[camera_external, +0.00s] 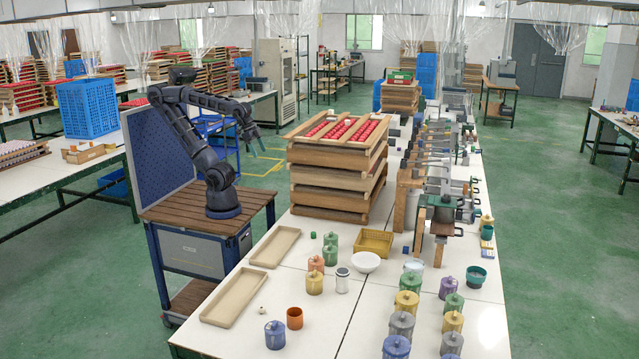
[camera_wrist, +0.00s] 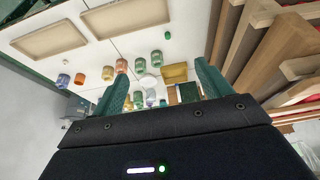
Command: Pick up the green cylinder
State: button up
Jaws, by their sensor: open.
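A small green cylinder-like piece (camera_external: 313,235) lies on the white table near the trays; it also shows in the wrist view (camera_wrist: 139,34). Two larger green lidded canisters stand close by, one behind (camera_external: 331,239) and one in front (camera_external: 330,256). In the wrist view they appear as one canister (camera_wrist: 156,58) and another (camera_wrist: 138,69) between my fingers. My gripper (camera_external: 258,148) is raised left of the wooden stack, well away from these items. Its green fingers are spread and empty in the wrist view (camera_wrist: 161,70).
A stack of wooden frames (camera_external: 335,187) with red contents stands behind the small green piece. Two shallow trays, the far one (camera_external: 275,246) and near one (camera_external: 234,296), lie to the left. A yellow basket (camera_external: 374,243), white bowl (camera_external: 365,262) and orange cup (camera_external: 294,318) stand nearby.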

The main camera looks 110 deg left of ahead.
jog(key=c, duration=0.6)
jog(key=shift+o, duration=0.2)
jog(key=shift+w, duration=0.1)
jog(key=m+g, duration=0.5)
jog(key=m, duration=1.2)
send_over(314, 233)
notch_tip(314, 233, down, 31)
jog(key=shift+m, duration=0.3)
jog(key=shift+f, duration=5.9)
